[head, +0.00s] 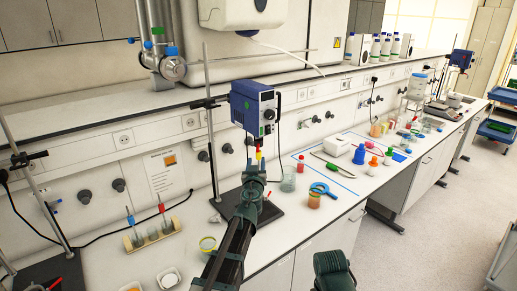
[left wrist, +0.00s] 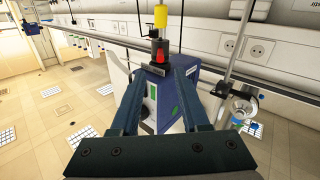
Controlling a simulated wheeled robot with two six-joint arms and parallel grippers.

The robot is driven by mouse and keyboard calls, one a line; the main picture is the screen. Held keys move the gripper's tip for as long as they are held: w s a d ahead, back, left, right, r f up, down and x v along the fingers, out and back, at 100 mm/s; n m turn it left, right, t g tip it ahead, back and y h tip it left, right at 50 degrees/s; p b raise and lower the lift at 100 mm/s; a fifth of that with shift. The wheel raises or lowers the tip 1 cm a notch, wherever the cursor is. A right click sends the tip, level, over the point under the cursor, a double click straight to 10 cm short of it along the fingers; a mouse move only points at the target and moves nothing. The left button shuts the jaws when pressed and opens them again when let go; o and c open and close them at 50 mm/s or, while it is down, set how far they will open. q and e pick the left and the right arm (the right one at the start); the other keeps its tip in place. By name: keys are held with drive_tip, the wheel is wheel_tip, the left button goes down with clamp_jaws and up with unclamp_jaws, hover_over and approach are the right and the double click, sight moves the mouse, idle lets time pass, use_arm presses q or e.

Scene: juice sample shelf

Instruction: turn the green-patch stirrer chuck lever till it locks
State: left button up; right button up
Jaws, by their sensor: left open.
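The overhead stirrer (head: 254,106) is a blue and white box clamped to a stand over the bench. A small green patch (left wrist: 153,91) shows on its pale face in the left wrist view. Below its body is a chuck with a yellow piece (head: 258,155). In the left wrist view the yellow piece (left wrist: 160,17) and a red and black part (left wrist: 160,50) show just beyond the fingertips. My left gripper (left wrist: 158,76) is open, with its fingers on either side of the line to the chuck. I cannot tell whether they touch it.
A dark stand base (head: 262,213) lies under the stirrer. A rack with stirring rods (head: 152,236) stands left. A metal rod (head: 211,130) rises close to the stirrer.

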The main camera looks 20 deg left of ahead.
sight(258, 144)
use_arm(q)
drive_tip(key=x, duration=1.1)
drive_tip(key=shift+w, duration=0.2)
clamp_jaws()
idle(0.9)
